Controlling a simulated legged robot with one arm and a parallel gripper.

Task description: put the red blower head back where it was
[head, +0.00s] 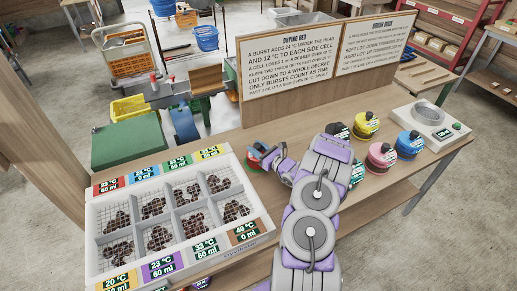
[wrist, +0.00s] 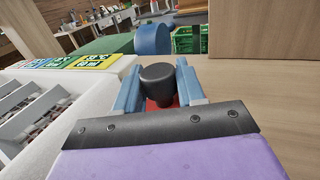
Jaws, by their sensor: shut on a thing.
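The red blower head (head: 253,161) is at my gripper, just right of the white drying bed (head: 254,205). My gripper (head: 264,157) is shut on it. In the wrist view its dark knob (wrist: 158,75) sits between the two blue fingers of my gripper (wrist: 158,88), with a little red showing below. I cannot tell whether its base touches the table. The drying bed has two rows of wire-mesh cells holding brown chestnuts. Coloured labels with temperatures and "60 ml" or "0 ml" line its edges; a red label (head: 108,186) is at the back left corner.
Yellow (head: 366,126), blue (head: 409,146) and pink (head: 380,159) blower heads stand right of my arm; green ones are partly hidden behind it. A white scale (head: 428,116) is at the right. Two text boards (head: 290,52) stand at the back. Bare wood (head: 230,141) lies behind my gripper.

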